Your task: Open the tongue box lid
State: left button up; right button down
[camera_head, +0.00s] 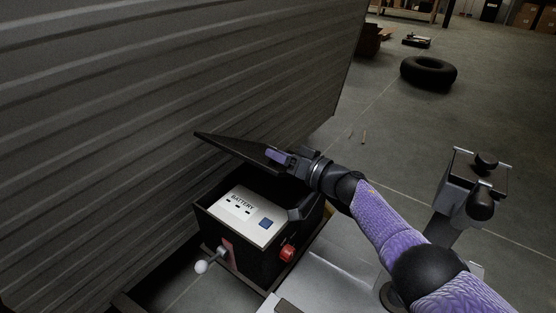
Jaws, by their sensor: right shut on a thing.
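The tongue box (230,253) stands beside the camper wall and is open. Its dark lid (233,146) is raised and tilted, with its left end close to the ribbed wall. A battery (246,213) with a white labelled top sits in the box. My right gripper (281,157) is shut on the right edge of the lid, above the box. The fingertips partly cover that edge. My left gripper is not in view.
The ribbed camper wall (150,100) fills the left. A red knob (288,253) is on the box's front and a white ball (201,267) is at lower left. A black tire (428,72) lies on the open concrete floor at upper right.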

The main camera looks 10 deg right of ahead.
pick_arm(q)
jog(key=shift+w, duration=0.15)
pick_arm(e)
jog(key=c, duration=0.5)
grip_release()
jog(key=shift+c, duration=0.2)
jog(key=o, duration=0.3)
jog(key=shift+s+d+r+p, duration=0.1)
jog(key=shift+d+p, duration=0.05)
jog(key=shift+p, duration=0.15)
pick_arm(q)
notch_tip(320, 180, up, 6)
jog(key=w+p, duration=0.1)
jog(key=p, duration=0.4)
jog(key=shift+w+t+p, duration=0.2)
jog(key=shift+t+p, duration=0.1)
jog(key=shift+p, duration=0.05)
pick_arm(e)
jog(key=v, duration=0.9)
jog(key=shift+s+d, duration=0.2)
jog(key=shift+c, duration=0.2)
